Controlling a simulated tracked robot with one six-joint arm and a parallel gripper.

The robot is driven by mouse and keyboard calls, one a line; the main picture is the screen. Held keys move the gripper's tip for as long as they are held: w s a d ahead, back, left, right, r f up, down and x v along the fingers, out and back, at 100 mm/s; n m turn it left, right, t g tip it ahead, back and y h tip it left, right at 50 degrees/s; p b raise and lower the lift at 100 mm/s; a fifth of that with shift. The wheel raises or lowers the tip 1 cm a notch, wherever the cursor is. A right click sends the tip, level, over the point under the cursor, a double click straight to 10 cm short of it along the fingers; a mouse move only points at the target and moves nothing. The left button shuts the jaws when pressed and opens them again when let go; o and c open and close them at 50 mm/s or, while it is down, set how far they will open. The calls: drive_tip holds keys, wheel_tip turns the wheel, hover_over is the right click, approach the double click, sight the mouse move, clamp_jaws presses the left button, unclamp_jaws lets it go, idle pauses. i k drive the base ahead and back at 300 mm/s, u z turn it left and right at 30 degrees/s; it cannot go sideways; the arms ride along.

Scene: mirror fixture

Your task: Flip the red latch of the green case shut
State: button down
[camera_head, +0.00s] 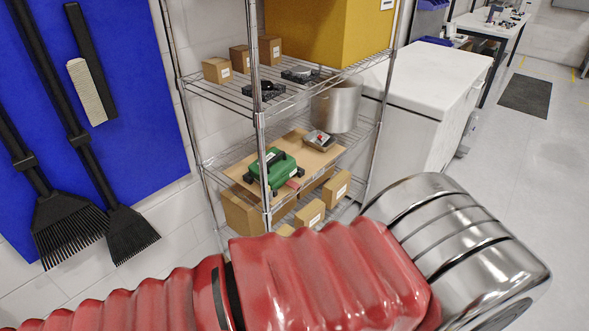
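The green case (269,170) sits on a brown board on the middle shelf of the wire rack. It has a dark handle on top. A small red part, seemingly the latch (293,184), shows low on its right front side; whether it is up or down is too small to tell. A rack post stands in front of the case and hides a strip of it. My arm, red-sleeved with a shiny metal end, crosses the bottom of the view in front of the rack. My gripper's fingers are not in view.
The wire rack (262,122) has upright posts near the case. A small box with a red knob (319,140) and a metal pot (336,107) stand right of it. Cardboard boxes (310,213) lie below. A white cabinet (430,95) stands right; open floor (530,150) lies beyond.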

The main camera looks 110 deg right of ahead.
sight(293, 185)
drive_tip(key=z, duration=3.7)
drive_tip(key=i, duration=0.95)
drive_tip(key=u, duration=0.05)
